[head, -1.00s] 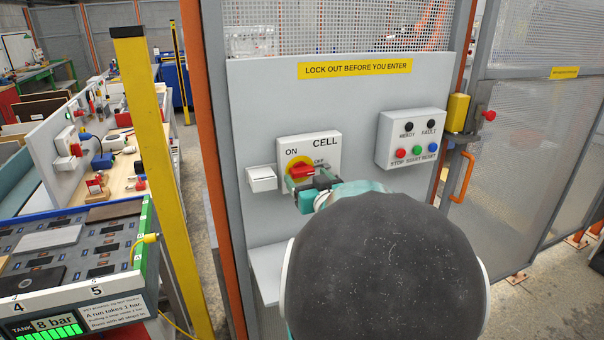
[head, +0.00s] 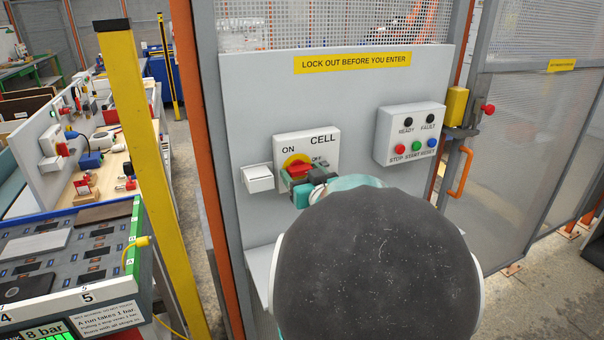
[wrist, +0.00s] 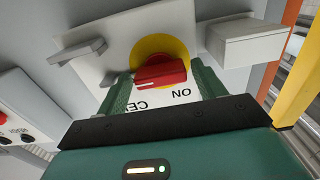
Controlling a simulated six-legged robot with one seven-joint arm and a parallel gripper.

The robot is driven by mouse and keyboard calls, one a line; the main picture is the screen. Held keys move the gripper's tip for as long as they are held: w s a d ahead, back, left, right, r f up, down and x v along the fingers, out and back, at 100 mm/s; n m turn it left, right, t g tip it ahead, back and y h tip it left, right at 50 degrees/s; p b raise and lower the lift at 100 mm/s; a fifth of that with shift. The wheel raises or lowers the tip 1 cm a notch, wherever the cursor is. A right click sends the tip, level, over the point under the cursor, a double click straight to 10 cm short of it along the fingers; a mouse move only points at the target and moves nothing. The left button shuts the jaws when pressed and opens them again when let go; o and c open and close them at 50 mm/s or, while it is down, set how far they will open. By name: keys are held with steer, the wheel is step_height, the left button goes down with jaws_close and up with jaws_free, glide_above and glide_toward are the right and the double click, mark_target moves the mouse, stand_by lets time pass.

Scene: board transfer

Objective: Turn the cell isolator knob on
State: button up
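The cell isolator is a white box with a red knob (head: 297,169) on a yellow disc, marked ON at upper left and OFF at right, under the word CELL. In the wrist view, upside down, the red knob (wrist: 162,73) lies roughly level across the picture, with a small white mark at its left end. Contact cannot be told.
A small white box (head: 258,178) sits just left of the isolator. A button box (head: 409,134) is to its right, and a grey lever-like part (wrist: 78,52) shows in the wrist view. A yellow post (head: 152,170) and workbench stand left; a mesh gate (head: 540,150) is right.

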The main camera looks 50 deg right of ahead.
steer(key=c, duration=0.7)
steer(key=shift+c, duration=0.2)
steer(key=shift+n, duration=0.4)
steer(key=n, duration=1.7)
